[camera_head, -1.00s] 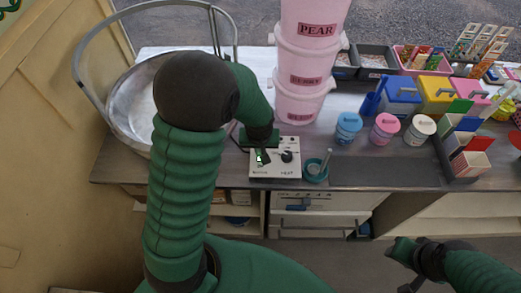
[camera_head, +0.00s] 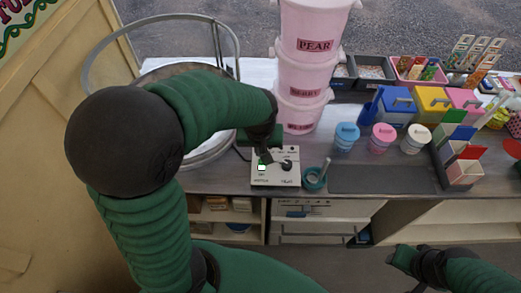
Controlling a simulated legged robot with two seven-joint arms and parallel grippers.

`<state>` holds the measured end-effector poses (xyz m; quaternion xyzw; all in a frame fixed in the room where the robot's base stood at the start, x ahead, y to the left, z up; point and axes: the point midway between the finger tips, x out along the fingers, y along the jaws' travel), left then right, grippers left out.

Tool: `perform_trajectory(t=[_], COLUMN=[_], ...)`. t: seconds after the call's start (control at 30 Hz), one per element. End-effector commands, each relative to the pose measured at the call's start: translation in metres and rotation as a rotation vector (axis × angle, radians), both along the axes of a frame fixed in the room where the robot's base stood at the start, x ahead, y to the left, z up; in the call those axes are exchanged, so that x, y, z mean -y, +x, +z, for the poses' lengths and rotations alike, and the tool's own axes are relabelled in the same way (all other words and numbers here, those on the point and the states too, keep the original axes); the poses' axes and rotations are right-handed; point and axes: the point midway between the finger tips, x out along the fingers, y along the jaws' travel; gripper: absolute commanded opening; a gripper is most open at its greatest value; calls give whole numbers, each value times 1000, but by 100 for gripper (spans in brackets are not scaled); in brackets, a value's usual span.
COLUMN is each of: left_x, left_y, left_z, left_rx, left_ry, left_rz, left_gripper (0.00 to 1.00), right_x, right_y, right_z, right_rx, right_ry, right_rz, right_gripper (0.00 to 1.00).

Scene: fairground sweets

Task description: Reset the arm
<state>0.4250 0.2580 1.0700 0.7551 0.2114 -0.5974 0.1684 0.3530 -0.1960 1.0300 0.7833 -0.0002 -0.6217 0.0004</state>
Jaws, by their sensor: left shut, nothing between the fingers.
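My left arm comes in from the left and bends over the counter. My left gripper (camera_head: 265,155) is shut and empty, at the upper left part of a white control box (camera_head: 275,181). Whether its tips touch the box cannot be told. The box has a black knob (camera_head: 286,165) and a small white patch (camera_head: 262,168) with a dark green edge, just below the fingertips. My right gripper (camera_head: 398,259) is low at the right, in front of the counter and away from everything on it. Its jaw opening is unclear.
A metal bowl (camera_head: 213,149) with a raised hoop is behind my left arm. Stacked pink tubs (camera_head: 304,78) stand behind the box. A teal cup (camera_head: 314,181) is just right of it. Lidded jars (camera_head: 381,139) and coloured bins stand further right. A dark mat (camera_head: 375,179) is bare.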

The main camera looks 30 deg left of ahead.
Motion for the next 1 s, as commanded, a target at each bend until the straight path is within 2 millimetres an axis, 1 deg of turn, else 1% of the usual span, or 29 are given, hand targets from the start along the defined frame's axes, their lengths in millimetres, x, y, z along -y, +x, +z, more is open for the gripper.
perform_trajectory(t=[0.37,0.43,0.47,0.57,0.6,0.7,0.8,1.0], left_x=[0,3,7,32,42,57,60,60], left_y=[0,-3,-7,-34,-47,-68,-73,-72], left_z=[0,-2,-5,-21,-27,-38,-41,-41], left_rx=[-1,-2,-5,-10,-9,-4,-2,-2], left_ry=[-1,-2,-6,-15,-14,-5,1,0], left_rz=[0,-19,-50,-252,-343,-503,-552,-550], left_gripper=[0,0,0,0,0,0,0,0], right_x=[0,0,0,0,0,0,0,0], right_y=[0,0,0,0,0,0,0,0], right_z=[0,0,0,0,0,0,0,0], right_rx=[0,0,0,0,0,0,0,0], right_ry=[0,0,0,0,0,0,0,0], right_rz=[0,0,0,0,0,0,0,0], right_gripper=[36,36,36,36,36,36,36,36])
